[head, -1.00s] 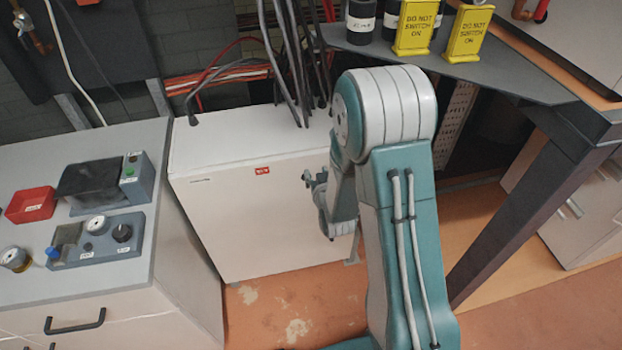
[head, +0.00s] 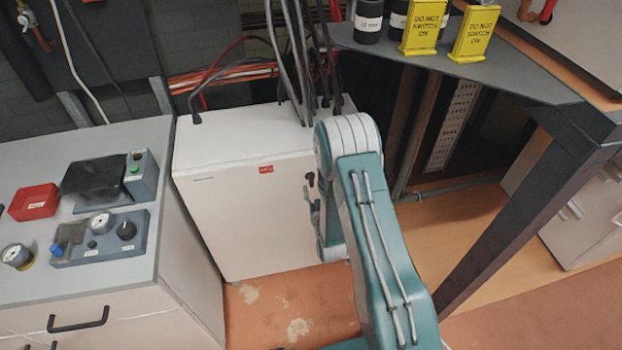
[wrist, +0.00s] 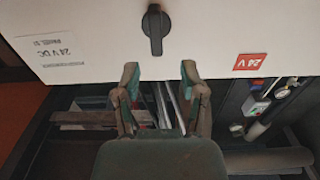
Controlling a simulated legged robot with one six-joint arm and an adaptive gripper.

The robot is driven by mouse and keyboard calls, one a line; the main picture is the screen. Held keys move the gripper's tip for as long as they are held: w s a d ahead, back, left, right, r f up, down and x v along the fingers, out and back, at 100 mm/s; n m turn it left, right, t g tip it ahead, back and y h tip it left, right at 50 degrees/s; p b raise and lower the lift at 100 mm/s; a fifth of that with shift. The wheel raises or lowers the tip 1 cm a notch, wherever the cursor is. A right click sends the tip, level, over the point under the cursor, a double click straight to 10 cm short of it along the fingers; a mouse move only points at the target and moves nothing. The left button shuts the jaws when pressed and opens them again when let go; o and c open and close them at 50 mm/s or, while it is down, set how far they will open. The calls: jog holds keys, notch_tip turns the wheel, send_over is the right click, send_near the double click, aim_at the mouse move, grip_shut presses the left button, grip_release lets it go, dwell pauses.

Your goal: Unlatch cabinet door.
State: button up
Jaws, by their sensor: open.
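The white cabinet (head: 240,215) stands on the floor between a workbench and a dark table. Its front carries a black knob-like latch (wrist: 156,28), its handle lying along the wrist view's vertical. The latch also shows as a small dark spot in the head view (head: 310,179). My gripper (wrist: 160,76) is open and empty, its two fingers spread apart on either side below the latch in the wrist view, not touching it. In the head view my gripper (head: 315,212) is at the cabinet's front right, partly hidden by my arm. The door is shut.
Black cables (head: 300,70) enter the cabinet's top. A grey-topped workbench (head: 180,255) with control boxes stands on the left. A dark table (head: 500,85) with yellow signs (head: 425,25) and its slanting leg (head: 530,215) are on the right. Orange floor is free in front.

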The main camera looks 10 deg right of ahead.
aim_at(312, 179)
jog(key=shift+w+d, duration=0.2)
jog(key=shift+w, duration=2.1)
jog(key=shift+a, duration=0.1)
grip_shut()
